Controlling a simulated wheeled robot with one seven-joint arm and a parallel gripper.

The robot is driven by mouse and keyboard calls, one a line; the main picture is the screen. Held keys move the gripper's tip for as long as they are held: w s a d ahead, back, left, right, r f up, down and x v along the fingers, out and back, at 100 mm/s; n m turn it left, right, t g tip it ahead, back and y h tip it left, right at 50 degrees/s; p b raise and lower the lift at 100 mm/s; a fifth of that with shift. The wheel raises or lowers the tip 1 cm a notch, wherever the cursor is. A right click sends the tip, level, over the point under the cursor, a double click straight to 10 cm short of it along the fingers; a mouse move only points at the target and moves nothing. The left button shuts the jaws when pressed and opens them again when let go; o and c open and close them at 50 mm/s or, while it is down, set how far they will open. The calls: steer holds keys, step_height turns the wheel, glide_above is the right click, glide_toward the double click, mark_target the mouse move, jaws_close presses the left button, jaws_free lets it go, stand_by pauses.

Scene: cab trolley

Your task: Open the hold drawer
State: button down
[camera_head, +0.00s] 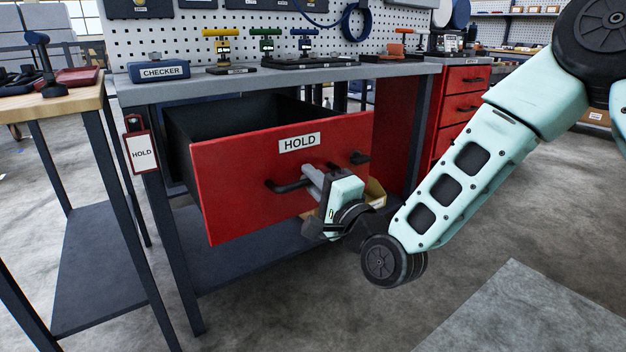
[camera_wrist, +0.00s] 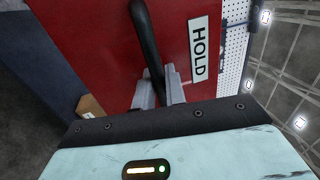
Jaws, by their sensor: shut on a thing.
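The red hold drawer (camera_head: 240,178), with a white HOLD label (camera_head: 299,142) on its front, stands pulled out from under the grey workbench. Its dark inside shows behind the front panel. A black bar handle (camera_head: 288,186) runs across the front. My gripper (camera_head: 312,180) is at the drawer front, shut on the handle. In the wrist view both fingers (camera_wrist: 159,92) close around the black handle (camera_wrist: 146,40), with the red front (camera_wrist: 95,45) and its HOLD label (camera_wrist: 199,49) close behind. The handle's middle is partly hidden by my gripper.
A wooden-topped table (camera_head: 70,103) stands close at the left. A HOLD tag (camera_head: 142,153) hangs by the bench's left leg. A red drawer cabinet (camera_head: 462,100) stands behind right. Floor at the front right is open.

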steer(key=c, duration=1.5)
jaws_free()
steer(key=shift+c, duration=0.2)
steer(key=p+v, duration=1.3)
steer(key=v, duration=0.4)
steer(key=shift+s+p, duration=0.15)
steer(key=shift+p, duration=0.25)
steer(key=shift+d+f, duration=0.1)
steer(key=shift+f, duration=0.05)
